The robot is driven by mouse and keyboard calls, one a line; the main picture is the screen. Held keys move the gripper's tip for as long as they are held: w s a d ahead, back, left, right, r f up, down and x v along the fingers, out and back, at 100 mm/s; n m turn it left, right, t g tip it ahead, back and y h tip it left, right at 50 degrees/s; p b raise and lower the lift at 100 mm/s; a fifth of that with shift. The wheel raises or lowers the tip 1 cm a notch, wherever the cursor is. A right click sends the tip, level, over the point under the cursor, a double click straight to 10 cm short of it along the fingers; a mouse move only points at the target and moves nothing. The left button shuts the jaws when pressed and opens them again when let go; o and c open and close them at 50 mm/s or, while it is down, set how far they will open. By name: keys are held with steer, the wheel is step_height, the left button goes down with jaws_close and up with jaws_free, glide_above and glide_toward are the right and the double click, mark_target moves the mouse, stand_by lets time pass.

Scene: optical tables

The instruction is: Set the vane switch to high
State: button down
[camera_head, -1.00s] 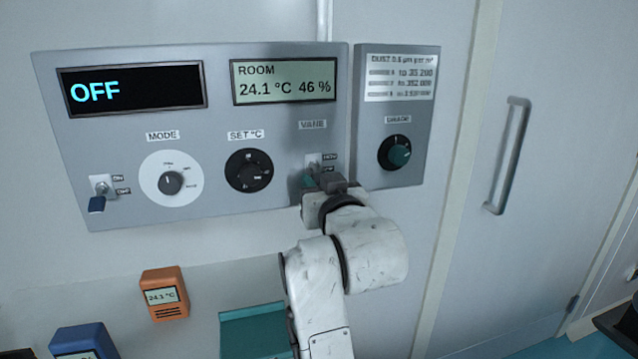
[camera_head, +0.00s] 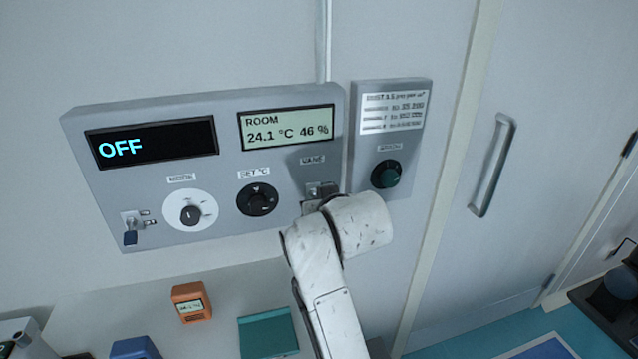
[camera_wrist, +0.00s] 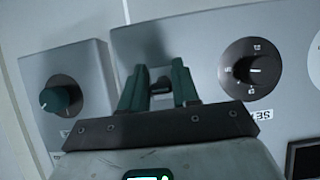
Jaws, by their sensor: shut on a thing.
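The vane switch sits under the VANE label (camera_head: 312,160) at the lower right of the grey control panel (camera_head: 225,172). In the head view my gripper and arm cover most of the switch, so its position cannot be read. My gripper (camera_wrist: 160,80) reaches the panel there. In the wrist view its two teal fingers stand either side of a small dark part, the switch lever (camera_wrist: 161,87), and are shut on it. The high and low markings beside the switch are hidden.
The grade knob (camera_head: 386,174) is on a separate box just right. The black SET °C dial (camera_head: 257,199) is close on the left; the white mode dial (camera_head: 190,211) and another toggle (camera_head: 130,237) lie further left. A door handle (camera_head: 492,165) stands right. An orange meter (camera_head: 191,302) is below.

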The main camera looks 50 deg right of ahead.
steer(key=r+g+y+p, duration=0.1)
steer(key=g+p, duration=0.1)
steer(key=p, duration=0.4)
steer(key=shift+r+g+y, duration=0.3)
steer(key=shift+y, duration=0.1)
steer(key=shift+w+r+g+y+p, duration=0.1)
steer(key=shift+r+g+y+p, duration=0.05)
steer(key=shift+g+y+p, duration=0.8)
steer(key=shift+g+b, duration=0.3)
steer(key=shift+g, duration=0.05)
steer(key=c, duration=0.9)
jaws_free()
steer(key=shift+r, duration=0.1)
